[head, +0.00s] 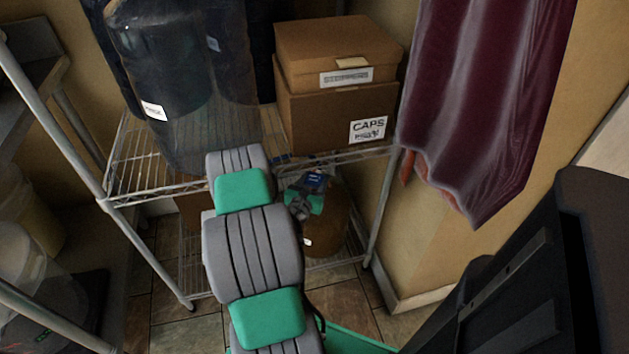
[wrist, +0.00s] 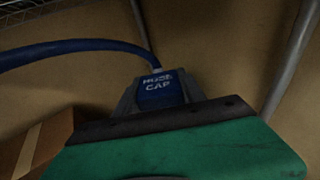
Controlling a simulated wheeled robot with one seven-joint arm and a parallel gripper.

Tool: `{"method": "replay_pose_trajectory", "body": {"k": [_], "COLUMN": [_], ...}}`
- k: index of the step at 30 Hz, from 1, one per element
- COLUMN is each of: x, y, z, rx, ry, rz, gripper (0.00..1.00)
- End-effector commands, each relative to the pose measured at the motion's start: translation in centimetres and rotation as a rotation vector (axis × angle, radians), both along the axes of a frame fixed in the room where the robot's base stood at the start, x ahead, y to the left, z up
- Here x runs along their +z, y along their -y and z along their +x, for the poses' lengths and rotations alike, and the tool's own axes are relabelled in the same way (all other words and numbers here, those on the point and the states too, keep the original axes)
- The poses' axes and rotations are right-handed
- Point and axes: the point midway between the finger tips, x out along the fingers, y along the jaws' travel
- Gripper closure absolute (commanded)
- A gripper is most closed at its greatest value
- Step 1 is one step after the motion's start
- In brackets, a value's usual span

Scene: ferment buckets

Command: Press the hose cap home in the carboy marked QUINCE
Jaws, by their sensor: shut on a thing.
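The blue hose cap (wrist: 160,91), printed HOSE CAP, is held between the dark fingers of my gripper (wrist: 160,104) in the wrist view. A blue hose (wrist: 75,46) runs from it to the left. In the head view my gripper (head: 303,200) is under the upper shelf, with a bit of blue (head: 315,180) at its end. A brown rounded vessel (head: 331,225) stands right behind and below it, partly hidden by my arm. Its small white label (head: 307,241) is too small to read. I cannot tell whether the cap touches the vessel's mouth.
A wire shelf (head: 150,178) carries large dark vessels (head: 185,60), one with a small white label, and cardboard boxes (head: 335,105), one marked CAPS. Its posts (head: 383,205) flank the lower space. A maroon cloth (head: 480,90) hangs at right. Tiled floor (head: 170,315) shows below.

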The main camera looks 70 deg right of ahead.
Motion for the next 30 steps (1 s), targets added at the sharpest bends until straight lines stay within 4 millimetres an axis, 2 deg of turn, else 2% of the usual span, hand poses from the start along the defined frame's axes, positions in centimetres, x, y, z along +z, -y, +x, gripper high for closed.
{"method": "replay_pose_trajectory", "body": {"k": [30], "x": [-0.2], "y": [3.6], "z": [0.2], "rx": [-0.001], "ry": [0.001], "rz": [-0.001], "gripper": [1.00]}}
